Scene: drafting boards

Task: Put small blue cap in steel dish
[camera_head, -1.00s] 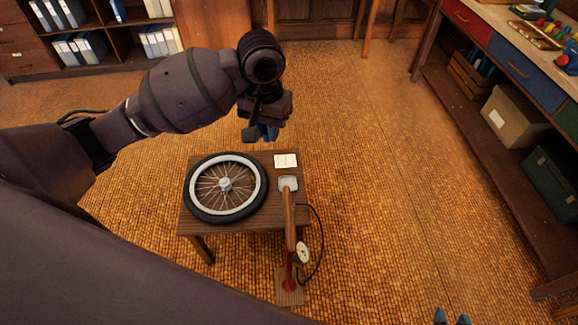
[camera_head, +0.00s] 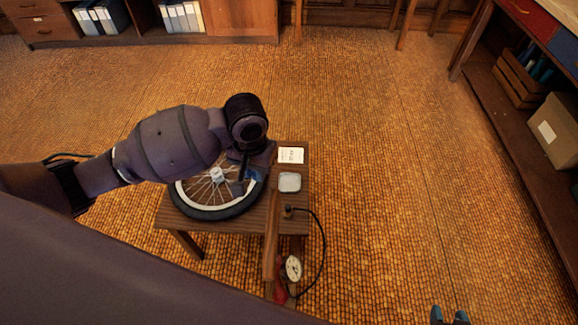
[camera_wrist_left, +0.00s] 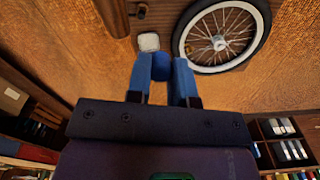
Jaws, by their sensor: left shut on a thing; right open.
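My left gripper (camera_head: 241,186) is shut on a small blue cap, over the right part of the wheel in the head view. In the left wrist view the cap (camera_wrist_left: 160,67) shows between the two blue fingers; in the head view I cannot tell it from the fingers. The steel dish (camera_head: 290,182), small, pale and squarish, stands on the small wooden table to the right of the gripper. It also shows in the left wrist view (camera_wrist_left: 148,42), just beyond the fingers. My right gripper (camera_head: 449,316) is open at the bottom edge of the head view.
A spoked wheel (camera_head: 194,204) lies on the wooden table (camera_head: 256,221). A white card (camera_head: 290,155) lies behind the dish. A pump with a gauge (camera_head: 293,268) and black hose stands at the table's front. A workbench is at the right; the floor between is clear.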

